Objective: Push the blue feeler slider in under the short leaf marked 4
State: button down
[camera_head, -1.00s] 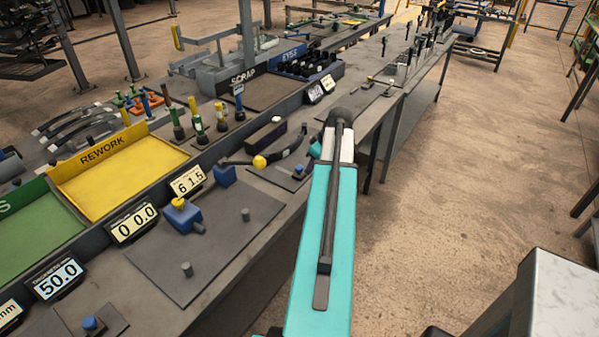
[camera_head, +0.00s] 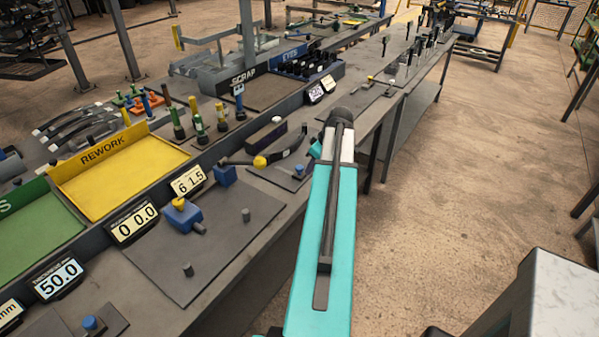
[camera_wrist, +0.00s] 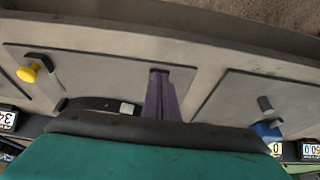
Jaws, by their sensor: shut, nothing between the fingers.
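In the wrist view my gripper (camera_wrist: 160,74) shows as a narrow purplish bar, shut and empty, over a grey plate. A dark curved strip (camera_wrist: 95,103) with a pale tag lies just left of it. In the head view a blue block with a yellow knob (camera_head: 183,214) sits on a large grey plate with two pegs. A blue cube (camera_head: 224,175) stands behind it, and a small blue knob (camera_head: 299,170) is near my arm. I cannot tell which is the feeler slider. A dark curved leaf (camera_head: 292,149) lies left of my arm; no 4 is readable. My gripper is hidden there.
A yellow rework tray (camera_head: 120,178), upright coloured tools (camera_head: 198,124) and number displays (camera_head: 133,222) line the bench's back.

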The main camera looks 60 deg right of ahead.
aim_at(302, 168)
jog(key=shift+f+b, duration=0.6)
jog(key=shift+f, duration=0.4)
jog(key=shift+w+r, duration=0.1)
jog(key=shift+w, duration=1.6)
dwell(1.3)
jog(key=shift+s, duration=0.15)
dwell(0.8)
jog(key=shift+r, duration=0.1)
jog(key=shift+d+r+p, duration=0.15)
jog(key=shift+r+p, duration=0.2)
jog(key=shift+r, duration=1.05)
jog(key=shift+s+r+p, duration=0.1)
jog(key=shift+r+p, duration=0.25)
jog(key=shift+p, duration=0.1)
notch_tip(302, 168, up, 3)
jog(key=shift+r+p, duration=0.1)
jog(key=shift+p, duration=0.65)
